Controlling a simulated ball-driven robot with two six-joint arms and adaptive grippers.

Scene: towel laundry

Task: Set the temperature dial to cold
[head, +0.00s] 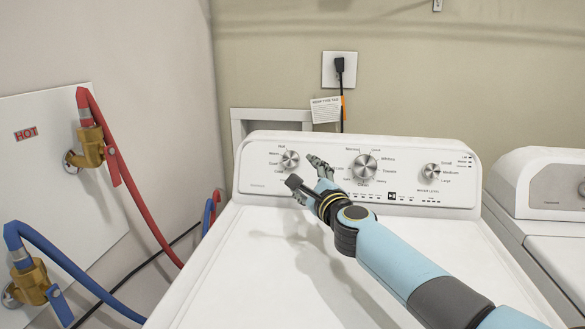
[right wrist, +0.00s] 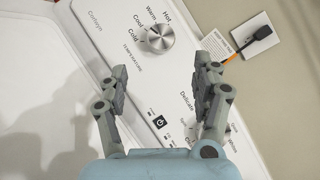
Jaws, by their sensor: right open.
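The temperature dial (head: 290,159) is a round silver knob at the left end of the washer's control panel. In the right wrist view the dial (right wrist: 160,39) shows at the top, with Hot, Warm, Cool and Cold printed around it. I cannot tell which label it points to. My right gripper (head: 304,172) is just below and to the right of the dial. In the right wrist view the gripper (right wrist: 160,80) has its fingers spread wide, with bare panel between them and the dial beyond their tips. My left gripper is not in view.
A larger cycle dial (head: 364,167) and a water level dial (head: 431,170) sit further right on the panel. Red (head: 140,205) and blue (head: 75,272) hoses hang at the left. A second machine (head: 550,190) stands at the right. The washer's lid (head: 240,265) is clear.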

